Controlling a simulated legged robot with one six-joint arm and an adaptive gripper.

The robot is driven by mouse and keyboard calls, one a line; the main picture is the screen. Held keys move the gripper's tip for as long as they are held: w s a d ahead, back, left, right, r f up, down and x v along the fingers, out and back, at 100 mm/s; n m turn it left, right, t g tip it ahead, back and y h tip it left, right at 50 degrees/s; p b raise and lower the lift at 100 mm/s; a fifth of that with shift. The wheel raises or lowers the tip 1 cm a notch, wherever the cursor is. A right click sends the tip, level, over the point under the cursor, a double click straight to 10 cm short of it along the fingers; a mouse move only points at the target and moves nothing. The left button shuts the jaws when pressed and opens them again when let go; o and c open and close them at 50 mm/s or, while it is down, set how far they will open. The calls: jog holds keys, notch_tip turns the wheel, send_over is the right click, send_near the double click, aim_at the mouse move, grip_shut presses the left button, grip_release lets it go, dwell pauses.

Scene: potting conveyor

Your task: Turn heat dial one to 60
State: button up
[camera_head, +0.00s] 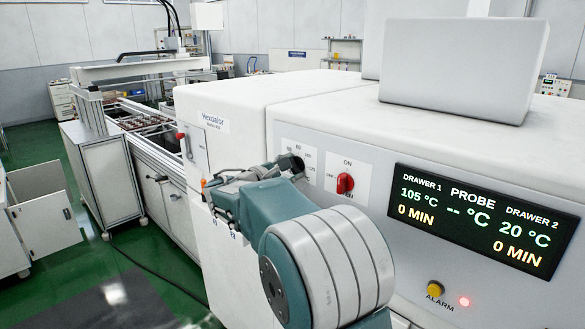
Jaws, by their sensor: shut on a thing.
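Heat dial one (298,164) is a dark knob on the white front panel, with small printed marks around it that are too small to read. My gripper (284,167) is at the dial and shut on it, and my teal and white arm comes in from the bottom. The gripper covers much of the dial, so its pointer is hidden. The display (482,222) reads 105 °C and 0 MIN for drawer 1, dashes for the probe, and 20 °C and 0 MIN for drawer 2.
A red switch (345,183) marked ON sits just right of the dial. A red-tipped lever (181,136) is to the left. Green floor with an open cabinet lies at far left.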

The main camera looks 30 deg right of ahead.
jog(key=shift+a+f+n, duration=0.15)
jog(key=shift+f+n, duration=0.15)
jog(key=shift+f, duration=0.05)
jog(key=o, duration=1.2)
jog(key=shift+w, duration=0.15)
jog(key=shift+c, duration=0.2)
jog(key=shift+a+r, duration=0.15)
jog(key=v, duration=1.2)
